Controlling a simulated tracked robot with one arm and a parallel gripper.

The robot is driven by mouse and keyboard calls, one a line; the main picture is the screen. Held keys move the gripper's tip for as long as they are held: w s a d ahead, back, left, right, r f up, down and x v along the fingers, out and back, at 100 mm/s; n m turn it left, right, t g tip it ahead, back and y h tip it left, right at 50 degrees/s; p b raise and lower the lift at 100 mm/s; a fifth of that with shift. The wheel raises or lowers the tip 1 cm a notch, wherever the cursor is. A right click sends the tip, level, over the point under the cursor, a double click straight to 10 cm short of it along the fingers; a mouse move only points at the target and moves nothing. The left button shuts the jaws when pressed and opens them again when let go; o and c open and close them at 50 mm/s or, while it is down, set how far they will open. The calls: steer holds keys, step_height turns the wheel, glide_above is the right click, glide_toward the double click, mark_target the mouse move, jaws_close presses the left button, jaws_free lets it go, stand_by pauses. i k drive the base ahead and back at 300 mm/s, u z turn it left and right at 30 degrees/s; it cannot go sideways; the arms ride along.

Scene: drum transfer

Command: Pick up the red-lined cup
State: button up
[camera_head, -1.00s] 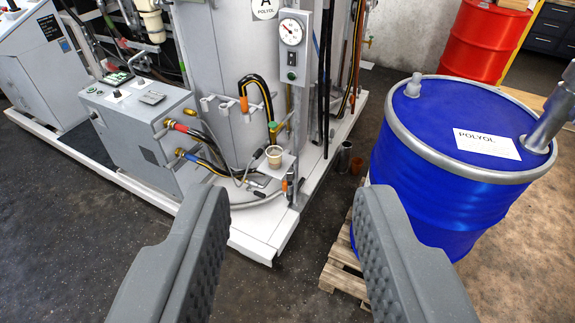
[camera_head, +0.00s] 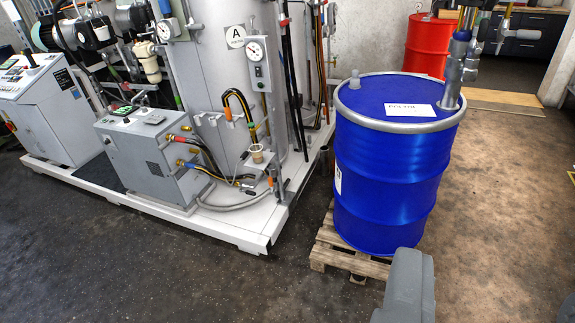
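No cup with a clearly red lining can be made out. A small pale cup (camera_head: 257,153) stands on a little shelf at the front of the grey tank; its lining looks cream or tan. A dark metallic cup-like vessel (camera_head: 324,156) is on the floor between the machine base and the blue drum, partly lost in shadow. One grey finger of my gripper (camera_head: 406,288) shows at the lower right, with nothing against its inner side. No cup is near the visible finger.
A blue drum (camera_head: 390,185) labelled POLYOL stands on a wooden pallet (camera_head: 340,257) at right of centre. A white machine base (camera_head: 240,238) carries a grey control box (camera_head: 150,160), hoses and the tank. A red drum (camera_head: 430,45) is behind. The front floor is clear.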

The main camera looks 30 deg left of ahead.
mark_target(256, 150)
steer(key=i, duration=1.75)
steer(key=u, duration=0.85)
steer(key=i, duration=1.05)
steer(key=u, duration=1.1)
steer(key=i, duration=0.55)
steer(key=u, duration=0.3)
